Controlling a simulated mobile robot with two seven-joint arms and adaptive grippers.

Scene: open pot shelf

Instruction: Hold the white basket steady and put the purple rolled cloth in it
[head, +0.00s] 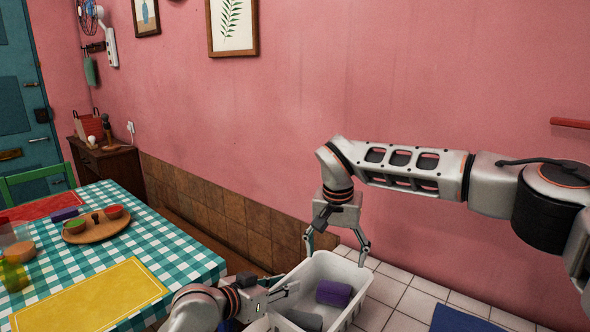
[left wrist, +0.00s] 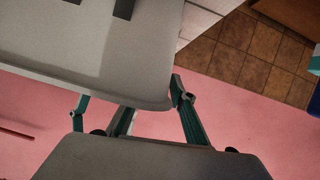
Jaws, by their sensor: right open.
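The white basket (head: 352,268) stands low by the pink wall, partly cut off by the bottom edge of the head view. The purple rolled cloth (head: 334,293) lies inside it. My left gripper (head: 291,289) is at the basket's left rim and looks shut on it. In the left wrist view a large pale wall (left wrist: 120,50), apparently the basket's, hides parts of its fingers. My right gripper (head: 336,246) is open and empty, pointing down above the basket's far side, its fingers spread apart.
A grey item (head: 304,320) lies in the basket nearer me. On the left, the checked table (head: 195,248) carries a yellow mat (head: 92,298), a round wooden tray (head: 97,230) and another purple item (head: 64,214). A blue mat (head: 462,320) lies on the tiled floor at right.

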